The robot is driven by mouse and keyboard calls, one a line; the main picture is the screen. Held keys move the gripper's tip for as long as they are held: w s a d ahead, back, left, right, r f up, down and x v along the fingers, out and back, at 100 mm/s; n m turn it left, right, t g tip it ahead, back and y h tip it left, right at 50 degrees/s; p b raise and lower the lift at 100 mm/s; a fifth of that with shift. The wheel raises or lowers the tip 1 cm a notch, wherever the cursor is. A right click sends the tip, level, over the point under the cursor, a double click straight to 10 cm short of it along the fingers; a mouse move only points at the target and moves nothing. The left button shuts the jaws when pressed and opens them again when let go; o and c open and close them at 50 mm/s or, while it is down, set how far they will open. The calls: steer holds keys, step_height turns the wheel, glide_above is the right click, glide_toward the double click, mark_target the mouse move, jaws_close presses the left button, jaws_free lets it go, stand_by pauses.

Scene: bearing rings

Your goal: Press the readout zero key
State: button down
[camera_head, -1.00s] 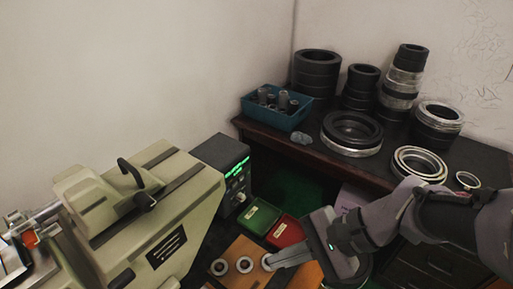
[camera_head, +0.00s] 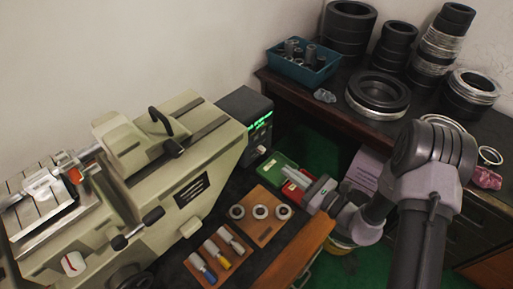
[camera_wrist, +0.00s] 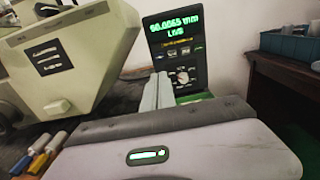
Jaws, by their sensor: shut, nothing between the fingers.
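The readout (camera_head: 258,125) is a dark box with lit green digits, standing behind the right end of the beige machine. In the wrist view the readout (camera_wrist: 198,62) shows a number ending in mm, with a row of small keys (camera_wrist: 178,51) below the digits and a round knob lower down. I cannot read which key is the zero key. My gripper (camera_head: 325,180) is shut and empty, near the red tray. In the wrist view its fingers (camera_wrist: 160,76) point up at the lower left of the readout's front, apart from the keys in the picture.
The beige measuring machine (camera_head: 190,160) fills the left. A green tray (camera_head: 284,160) and a red tray (camera_head: 291,193) lie below the readout. A wooden board (camera_head: 262,232) holds three rings. A dark bench (camera_head: 335,112) carries a blue bin (camera_head: 300,70) and stacked bearing rings.

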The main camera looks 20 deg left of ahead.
steer(key=b+x, duration=0.2)
steer(key=x, duration=1.2)
